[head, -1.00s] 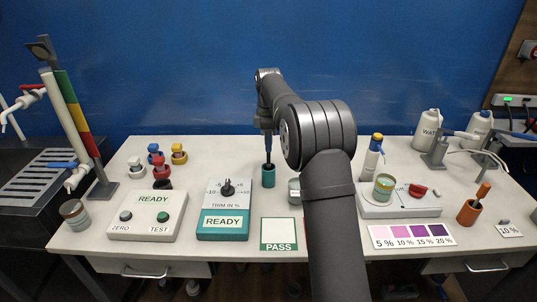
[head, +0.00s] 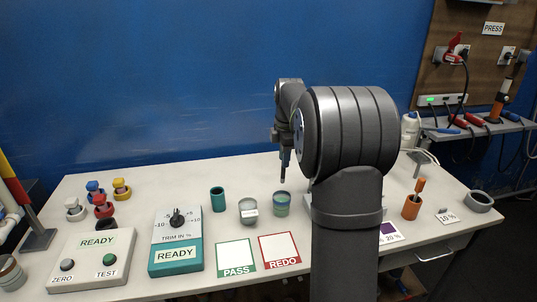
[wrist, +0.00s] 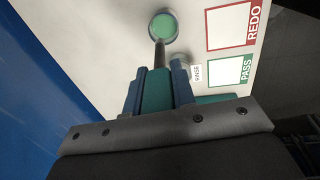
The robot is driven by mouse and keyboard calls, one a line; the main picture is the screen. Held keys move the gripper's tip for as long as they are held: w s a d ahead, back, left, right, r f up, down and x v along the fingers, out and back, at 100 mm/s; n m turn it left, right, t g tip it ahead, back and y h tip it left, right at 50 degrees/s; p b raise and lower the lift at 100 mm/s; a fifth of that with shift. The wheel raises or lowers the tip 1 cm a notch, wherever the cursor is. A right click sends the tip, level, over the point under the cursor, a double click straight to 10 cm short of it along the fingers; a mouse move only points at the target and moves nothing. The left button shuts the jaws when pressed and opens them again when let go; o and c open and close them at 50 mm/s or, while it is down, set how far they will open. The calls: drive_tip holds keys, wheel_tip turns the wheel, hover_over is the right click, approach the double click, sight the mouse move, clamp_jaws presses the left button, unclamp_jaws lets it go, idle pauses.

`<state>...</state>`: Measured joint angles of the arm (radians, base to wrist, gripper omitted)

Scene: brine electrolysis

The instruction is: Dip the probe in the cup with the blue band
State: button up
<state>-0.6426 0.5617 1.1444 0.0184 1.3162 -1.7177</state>
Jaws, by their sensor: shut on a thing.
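My gripper (wrist: 155,88) is shut on the probe, which has a teal handle and a dark shaft (wrist: 159,54). In the head view the probe (head: 285,166) hangs upright, its tip just above a cup (head: 281,206) with green liquid and a bluish-green band; the band's exact colour is hard to tell. In the wrist view the shaft reaches toward that cup's green liquid (wrist: 163,27). The grey rinse cup (head: 248,211) stands just left of it. The teal probe holder (head: 217,201) stands farther left, without the probe. Another banded cup (head: 10,274) is at the left edge, partly cut off.
PASS (head: 236,257) and REDO (head: 280,250) squares lie in front of the cups. The trim box (head: 175,254) and READY box (head: 90,262) are left. An orange pot (head: 411,208) is right. My arm hides part of the table's right side.

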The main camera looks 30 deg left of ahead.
wheel_tip(320, 180, down, 12)
drive_tip(key=shift+w+a, duration=0.15)
idle(1.1)
idle(2.8)
drive_tip(key=shift+r, duration=5.5)
drive_tip(key=w+d+m, duration=0.3)
drive_tip(key=d+m, duration=0.1)
drive_tip(key=d, duration=0.5)
drive_tip(key=w+d+m+h, duration=0.1)
drive_tip(key=w+d+m, duration=0.35)
drive_tip(key=d, duration=0.35)
drive_tip(key=w+d+m, duration=0.3)
drive_tip(key=d+m, duration=0.1)
drive_tip(key=d, duration=0.5)
drive_tip(key=s+d+f+m+h, duration=0.1)
drive_tip(key=s+d+f+m, duration=0.4)
drive_tip(key=d+f+m, duration=0.8)
drive_tip(key=s+a+f+m+g, duration=0.1)
drive_tip(key=s+f, duration=0.2)
drive_tip(key=f, duration=0.1)
drive_tip(key=shift+s+a+f, duration=0.3)
drive_tip(key=shift+f, duration=0.05)
